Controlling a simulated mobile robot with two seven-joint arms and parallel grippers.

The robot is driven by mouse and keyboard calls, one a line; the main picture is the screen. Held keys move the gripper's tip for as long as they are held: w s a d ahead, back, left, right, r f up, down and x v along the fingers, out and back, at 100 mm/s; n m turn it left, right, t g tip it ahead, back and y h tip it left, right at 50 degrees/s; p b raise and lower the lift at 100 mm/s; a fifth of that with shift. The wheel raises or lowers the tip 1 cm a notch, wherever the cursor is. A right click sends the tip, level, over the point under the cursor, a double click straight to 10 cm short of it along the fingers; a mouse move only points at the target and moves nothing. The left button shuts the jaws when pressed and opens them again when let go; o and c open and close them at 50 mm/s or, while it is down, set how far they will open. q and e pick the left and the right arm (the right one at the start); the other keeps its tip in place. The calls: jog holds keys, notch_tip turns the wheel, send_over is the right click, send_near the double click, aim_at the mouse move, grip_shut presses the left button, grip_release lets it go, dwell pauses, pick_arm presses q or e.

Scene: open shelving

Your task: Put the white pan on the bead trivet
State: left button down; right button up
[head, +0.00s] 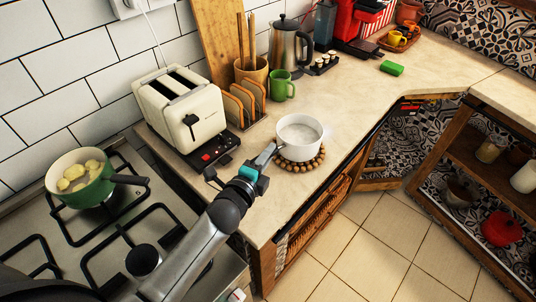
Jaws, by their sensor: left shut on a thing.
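The white pan (300,133) is upright over the bead trivet (303,165), a round mat of brown wooden beads on the counter. The beads show along the pan's front edge; the pan hides the rest. I cannot tell whether the pan's base touches the beads or is slightly above them. The pan's grey handle (267,154) points toward my left arm. My left gripper (252,172) is shut on the handle. My right gripper is not in view.
A cream toaster (181,108) and a toast rack (244,104) stand left of the pan, with a green mug (282,86) behind it. A green pot (80,180) sits on the stove. The counter right of the pan is clear up to its front edge.

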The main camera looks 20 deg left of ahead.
pick_arm(q)
jog(key=shift+w, duration=0.1)
jog(key=c, duration=1.2)
grip_release()
jog(key=shift+f, duration=0.15)
jog(key=o, duration=0.4)
jog(key=shift+s, duration=0.3)
jog(key=s, duration=0.3)
jog(key=s+r, duration=0.1)
jog(key=s, duration=0.3)
jog(key=s+a+r+p, duration=0.1)
jog(key=s, duration=0.3)
jog(key=shift+s+r, duration=0.2)
jog(key=shift+s, duration=0.1)
